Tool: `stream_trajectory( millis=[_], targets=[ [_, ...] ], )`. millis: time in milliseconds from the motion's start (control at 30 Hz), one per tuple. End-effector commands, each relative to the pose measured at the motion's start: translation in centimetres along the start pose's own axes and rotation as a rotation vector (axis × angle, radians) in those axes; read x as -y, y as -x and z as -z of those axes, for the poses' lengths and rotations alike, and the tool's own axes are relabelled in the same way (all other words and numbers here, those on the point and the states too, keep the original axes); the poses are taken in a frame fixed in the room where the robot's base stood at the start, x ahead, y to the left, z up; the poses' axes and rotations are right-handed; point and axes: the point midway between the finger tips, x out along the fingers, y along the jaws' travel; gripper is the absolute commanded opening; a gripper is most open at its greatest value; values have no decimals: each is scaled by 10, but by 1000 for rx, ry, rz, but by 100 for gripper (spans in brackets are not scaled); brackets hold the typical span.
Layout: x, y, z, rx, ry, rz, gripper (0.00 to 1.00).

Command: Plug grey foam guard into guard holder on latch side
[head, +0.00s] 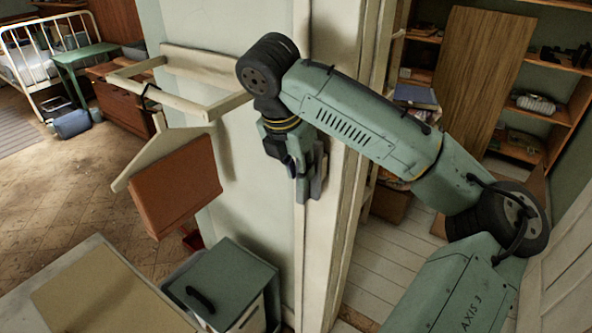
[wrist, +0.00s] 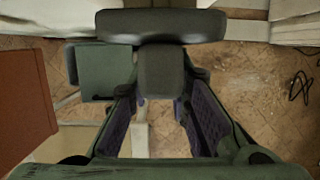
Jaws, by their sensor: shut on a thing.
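My gripper (head: 302,168) points down in front of the pale door frame (head: 326,225) in the head view. It is shut on the grey foam guard (head: 319,178), which shows as a grey slab beside the fingers, close to the frame. In the wrist view the guard (wrist: 160,27) has a wide rounded bar across the top and a block (wrist: 161,72) held between the two purple-padded fingers. The bar lies close to pale woodwork at the picture's top edge; I cannot tell whether they touch. I cannot make out the guard holder.
A green-lidded box (head: 228,283) stands below the gripper, left of the frame. A pale wall-mounted rail (head: 200,105) and a hanging brown panel (head: 178,187) are to the left. Through the doorway, a wooden board (head: 485,75) leans against shelves. A pale worktop (head: 100,295) fills the lower left.

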Motion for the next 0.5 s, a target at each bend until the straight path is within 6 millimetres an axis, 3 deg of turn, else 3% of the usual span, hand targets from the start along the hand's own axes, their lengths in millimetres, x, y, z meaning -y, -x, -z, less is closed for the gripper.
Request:
stream_trajectory(
  millis=[167,200,500],
  targets=[
    [0,-1,-3,0,-1,0,0],
    [0,-1,-3,0,-1,0,19],
    [0,-1,-2,0,-1,0,39]
  ],
)
